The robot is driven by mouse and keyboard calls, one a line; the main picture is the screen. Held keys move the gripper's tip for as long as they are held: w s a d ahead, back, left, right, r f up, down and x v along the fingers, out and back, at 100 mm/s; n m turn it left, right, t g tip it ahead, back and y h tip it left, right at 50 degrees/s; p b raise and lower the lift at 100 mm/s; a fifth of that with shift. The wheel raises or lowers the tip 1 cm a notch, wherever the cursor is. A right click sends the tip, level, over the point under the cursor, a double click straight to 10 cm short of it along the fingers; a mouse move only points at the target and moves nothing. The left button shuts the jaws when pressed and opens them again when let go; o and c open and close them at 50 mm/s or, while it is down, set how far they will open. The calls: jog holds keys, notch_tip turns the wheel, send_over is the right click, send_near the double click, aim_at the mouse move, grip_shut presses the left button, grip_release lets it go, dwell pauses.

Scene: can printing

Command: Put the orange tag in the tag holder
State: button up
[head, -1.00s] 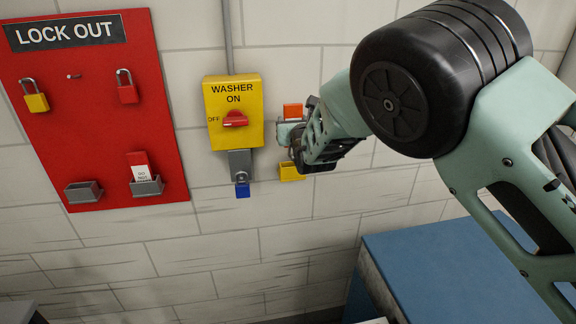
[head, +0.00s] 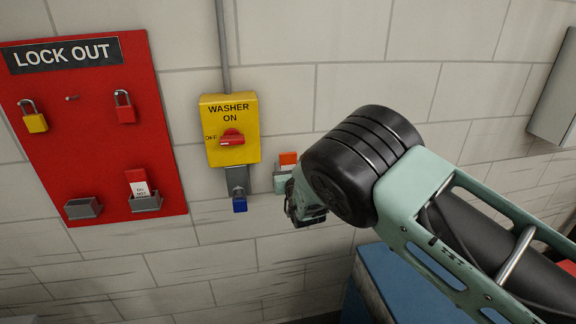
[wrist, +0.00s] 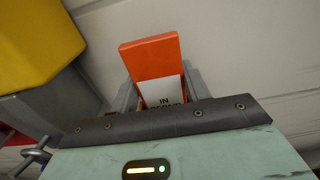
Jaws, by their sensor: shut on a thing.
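The orange tag (head: 288,158) stands upright close to the wall, right of the yellow washer switch. In the wrist view the orange tag (wrist: 150,58) shows its orange top and a white label, partly covered by my gripper's front edge. My gripper (head: 284,182) is shut on the tag, with grey fingers at both sides of it in the wrist view. The small yellow tag holder on the wall is hidden behind my gripper and arm in the head view. Yellowish slivers show beside the tag in the wrist view; I cannot tell how far the tag sits inside the holder.
The yellow washer switch (head: 229,130) with a red knob is close left of my gripper, with a blue padlock (head: 239,204) below it. The red lockout board (head: 95,130) carries padlocks and grey holders. A blue-topped unit (head: 385,290) stands below right.

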jog(key=o, duration=0.9)
jog(key=shift+f, duration=0.1)
jog(key=shift+o, duration=0.2)
